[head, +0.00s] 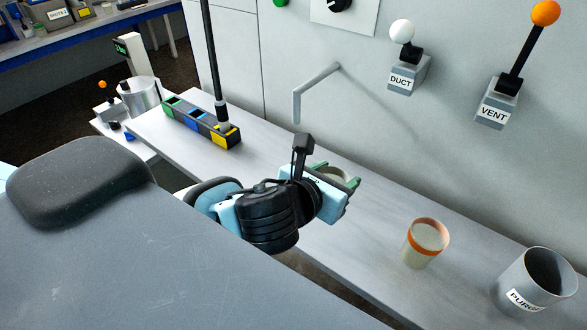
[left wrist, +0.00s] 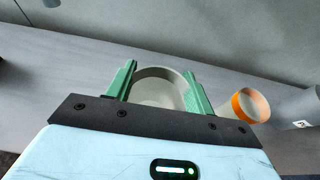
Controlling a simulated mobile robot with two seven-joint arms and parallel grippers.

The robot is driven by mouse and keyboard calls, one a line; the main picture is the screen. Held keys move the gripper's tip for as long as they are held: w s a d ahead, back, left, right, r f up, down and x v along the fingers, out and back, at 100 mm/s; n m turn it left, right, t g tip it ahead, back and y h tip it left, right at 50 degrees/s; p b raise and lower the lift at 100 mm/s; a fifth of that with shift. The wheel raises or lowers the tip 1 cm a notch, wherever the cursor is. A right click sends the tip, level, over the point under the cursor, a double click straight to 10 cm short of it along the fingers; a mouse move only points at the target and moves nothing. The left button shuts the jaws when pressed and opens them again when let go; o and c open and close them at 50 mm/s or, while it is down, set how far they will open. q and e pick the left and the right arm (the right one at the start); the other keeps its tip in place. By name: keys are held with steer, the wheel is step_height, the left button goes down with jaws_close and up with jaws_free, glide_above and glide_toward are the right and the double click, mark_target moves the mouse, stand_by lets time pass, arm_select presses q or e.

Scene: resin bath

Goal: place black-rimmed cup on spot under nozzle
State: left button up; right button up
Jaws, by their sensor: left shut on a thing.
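My left gripper (head: 334,182) is shut on a pale cup (head: 338,173), with green fingers on either side of it. In the left wrist view the cup (left wrist: 158,88) sits upright or nearly so between the fingertips (left wrist: 158,92). Its visible rim looks grey-beige; I cannot make out a black rim. The grey bent nozzle (head: 314,88) comes out of the wall, behind and a little left of the held cup. I see no marked spot on the counter; my gripper and arm hide part of it there. My right gripper is not in view.
An orange-rimmed cup (head: 424,246) and a grey PURGE container (head: 535,284) stand right on the counter (head: 380,222). The DUCT (head: 408,74) and VENT (head: 495,104) levers are on the wall.

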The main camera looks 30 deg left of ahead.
arm_select(q)
steer(key=shift+w+a+f, duration=0.85)
steer(key=shift+w+a, duration=0.7)
steer(key=shift+a, duration=0.6)
steer(key=shift+w+a+f, duration=0.8)
steer(key=shift+w+a, duration=0.75)
steer(key=shift+a, duration=0.6)
steer(key=shift+w+a+f, duration=0.85)
steer(key=shift+w+a, duration=0.7)
steer(key=shift+a, duration=0.6)
steer(key=shift+f, duration=0.2)
steer(key=o, duration=1)
steer(key=shift+r, duration=0.1)
